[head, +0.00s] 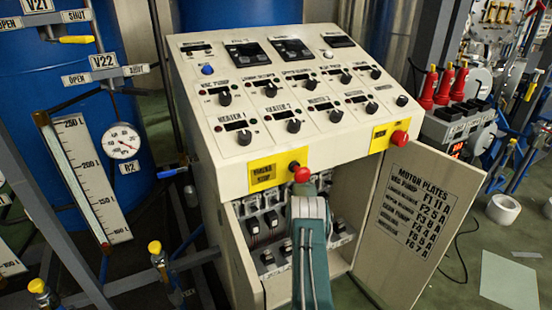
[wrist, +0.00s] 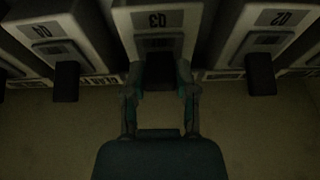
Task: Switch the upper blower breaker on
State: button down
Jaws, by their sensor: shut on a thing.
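In the wrist view, my gripper (wrist: 160,92) has its two fingers on either side of the dark lever (wrist: 158,77) of the breaker marked Q3 (wrist: 158,20), closed on it. The label is upside down in this view. No blower name is legible on it. Breakers marked Q4 (wrist: 42,30) and Q2 (wrist: 279,18) flank it, their dark levers free. In the head view, my arm reaches into the open lower compartment of the control cabinet (head: 210,150). It hides my fingers and the held lever. Other breakers (head: 270,218) show beside the arm.
The cabinet door (head: 420,225) stands open at the right, with a motor plates list. Above the opening are a red button on a yellow plate (head: 264,175) and a sloping panel of knobs. Pipes and a gauge (head: 122,140) stand at the left. Floor shows at the right.

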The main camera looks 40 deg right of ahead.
jog(key=shift+r, duration=0.15)
jog(key=shift+c, duration=2)
grip_release()
jog(key=shift+d, duration=0.1)
jog(key=v, duration=1.2)
